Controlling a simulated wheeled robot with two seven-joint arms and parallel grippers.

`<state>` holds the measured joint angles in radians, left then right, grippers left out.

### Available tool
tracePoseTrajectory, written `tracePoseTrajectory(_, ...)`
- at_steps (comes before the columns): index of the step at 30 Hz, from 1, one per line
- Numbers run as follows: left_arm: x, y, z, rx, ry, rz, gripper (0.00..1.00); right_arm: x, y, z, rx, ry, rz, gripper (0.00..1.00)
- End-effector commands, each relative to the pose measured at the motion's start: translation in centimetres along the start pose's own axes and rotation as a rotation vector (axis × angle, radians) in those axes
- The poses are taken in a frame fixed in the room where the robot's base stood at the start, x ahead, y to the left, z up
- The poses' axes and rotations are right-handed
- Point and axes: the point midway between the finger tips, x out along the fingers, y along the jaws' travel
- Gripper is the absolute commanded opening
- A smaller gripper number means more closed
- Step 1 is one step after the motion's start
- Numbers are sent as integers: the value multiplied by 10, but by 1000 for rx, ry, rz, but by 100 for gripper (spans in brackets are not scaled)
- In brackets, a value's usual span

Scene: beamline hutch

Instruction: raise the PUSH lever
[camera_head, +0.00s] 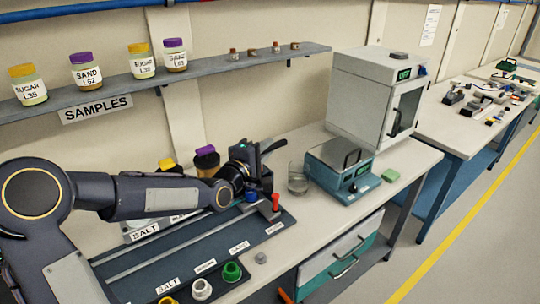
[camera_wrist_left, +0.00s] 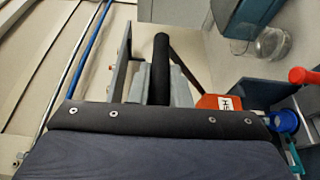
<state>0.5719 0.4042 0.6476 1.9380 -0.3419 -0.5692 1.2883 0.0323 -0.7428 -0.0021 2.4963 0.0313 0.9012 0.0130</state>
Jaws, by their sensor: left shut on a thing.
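My left gripper (camera_head: 252,165) reaches in from the left over the dark rail board. In the wrist view its two fingers (camera_wrist_left: 160,80) are shut around an upright-looking black rod (camera_wrist_left: 161,62), which I take to be the PUSH lever's handle. An orange block (camera_wrist_left: 218,102) with an upside-down label, partly hidden but seeming to read PUSH, sits right beside the fingers. In the head view the gripper hides most of the lever, so its exact angle cannot be told. My right gripper is in neither view.
A red-knobbed post (camera_head: 276,202) and a blue knob (camera_head: 251,197) stand close to the gripper. A glass beaker (camera_head: 298,178) and a teal balance (camera_head: 341,168) stand to the right. The samples shelf (camera_head: 215,69) runs above.

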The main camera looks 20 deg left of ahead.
Motion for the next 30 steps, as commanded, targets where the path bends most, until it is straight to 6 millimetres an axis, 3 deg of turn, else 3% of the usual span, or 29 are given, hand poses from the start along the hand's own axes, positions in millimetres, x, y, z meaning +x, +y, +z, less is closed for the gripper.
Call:
tracePoseTrajectory(1,1,9,-4,-25,3,-7,0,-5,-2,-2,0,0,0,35)
tracePoseTrajectory(9,7,20,-16,-46,1,-16,0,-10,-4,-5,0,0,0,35)
tracePoseTrajectory(27,9,25,-21,-40,2,-10,0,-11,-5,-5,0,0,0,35)
tracePoseTrajectory(28,9,25,-21,-40,2,-10,20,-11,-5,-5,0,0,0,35)
tracePoseTrajectory(30,9,25,-21,-41,2,-11,29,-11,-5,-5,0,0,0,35)
